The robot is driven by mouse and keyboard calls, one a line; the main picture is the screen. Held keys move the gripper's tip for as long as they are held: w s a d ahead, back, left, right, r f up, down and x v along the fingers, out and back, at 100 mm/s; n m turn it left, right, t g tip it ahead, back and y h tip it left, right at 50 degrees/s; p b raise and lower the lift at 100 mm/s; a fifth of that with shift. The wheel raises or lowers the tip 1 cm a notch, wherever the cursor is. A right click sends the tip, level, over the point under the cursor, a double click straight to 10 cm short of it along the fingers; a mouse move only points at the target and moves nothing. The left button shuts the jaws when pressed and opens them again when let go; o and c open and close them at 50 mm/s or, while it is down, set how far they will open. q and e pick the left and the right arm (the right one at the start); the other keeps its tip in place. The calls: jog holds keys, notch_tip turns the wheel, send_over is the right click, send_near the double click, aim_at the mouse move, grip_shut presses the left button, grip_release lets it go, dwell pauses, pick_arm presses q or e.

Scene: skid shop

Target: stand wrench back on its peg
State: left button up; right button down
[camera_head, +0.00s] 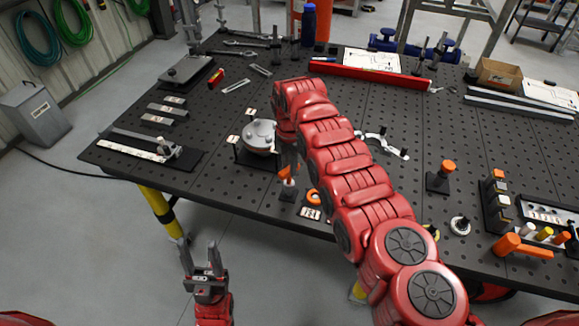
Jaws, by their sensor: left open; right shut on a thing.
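My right arm reaches in from the lower right across the black perforated table (225,165). Its gripper (288,158) points down near the front edge, partly hidden by my own arm. It is shut on what seems to be the wrench (286,172), of which only a small orange part shows. Directly below is a small dark block with a pale top (288,190), perhaps the peg. I cannot tell whether the held thing touches it. My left gripper (198,246) is open and empty, in front of the table over the floor.
A round grey flanged part (259,136) stands just left of the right gripper. An orange ring (313,197) and a label plate (311,213) lie to its right. A block with an orange knob (441,177) stands further right. The left front holds a ruler-like bar (130,149).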

jog(key=shift+f+b, duration=1.4)
jog(key=shift+b, duration=0.3)
dwell(0.4)
jog(key=shift+c, duration=1.8)
grip_release()
jog(key=shift+r, duration=0.1)
jog(key=shift+r, duration=3.4)
